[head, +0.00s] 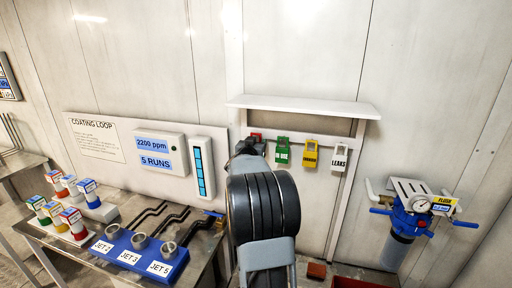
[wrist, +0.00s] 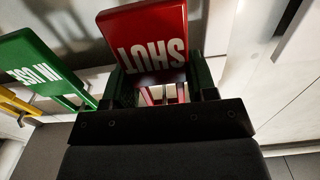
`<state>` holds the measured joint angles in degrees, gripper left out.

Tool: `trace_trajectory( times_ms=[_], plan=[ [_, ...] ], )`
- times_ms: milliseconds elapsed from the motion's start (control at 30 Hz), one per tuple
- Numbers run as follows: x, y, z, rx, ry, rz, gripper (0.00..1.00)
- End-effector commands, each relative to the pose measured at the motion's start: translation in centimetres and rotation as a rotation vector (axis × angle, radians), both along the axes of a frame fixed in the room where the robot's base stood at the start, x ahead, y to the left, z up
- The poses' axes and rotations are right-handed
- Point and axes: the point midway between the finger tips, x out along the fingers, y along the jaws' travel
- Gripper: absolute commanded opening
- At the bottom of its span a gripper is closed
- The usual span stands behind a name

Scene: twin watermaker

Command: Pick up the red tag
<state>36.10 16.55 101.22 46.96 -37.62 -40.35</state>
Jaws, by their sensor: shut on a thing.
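The red tag (wrist: 146,32), lettered SHUT in white, fills the top middle of the wrist view. It appears upside down there. My gripper (wrist: 165,84) is shut on the lower part of the tag, with a dark finger on either side. In the head view, a small piece of the red tag (head: 257,137) shows at the left end of the tag row under the shelf. My gripper (head: 247,147) is in front of it, and my arm hides much of that spot. I cannot tell whether the tag still touches its hook.
The green tag (head: 282,150), yellow tag (head: 310,152) and white LEAKS tag (head: 339,157) hang close on the right, below the shelf (head: 305,106). The green tag (wrist: 43,68) is just left in the wrist view. A blue filter housing (head: 405,225) is at far right.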

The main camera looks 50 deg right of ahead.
Motion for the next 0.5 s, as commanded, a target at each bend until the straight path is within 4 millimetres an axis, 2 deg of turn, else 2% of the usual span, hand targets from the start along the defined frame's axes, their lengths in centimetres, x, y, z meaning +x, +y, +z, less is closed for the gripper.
trace_trajectory(
  times_ms=[167,367,500],
  plan=[
    [-0.2,0.4,1.3,0.0,-0.004,0.001,0.3],
    [-1.9,3.8,1.2,-0.001,-0.004,0.003,0.3],
    [-3.4,6.9,1.2,-0.001,-0.004,0.004,0.3]
  ],
)
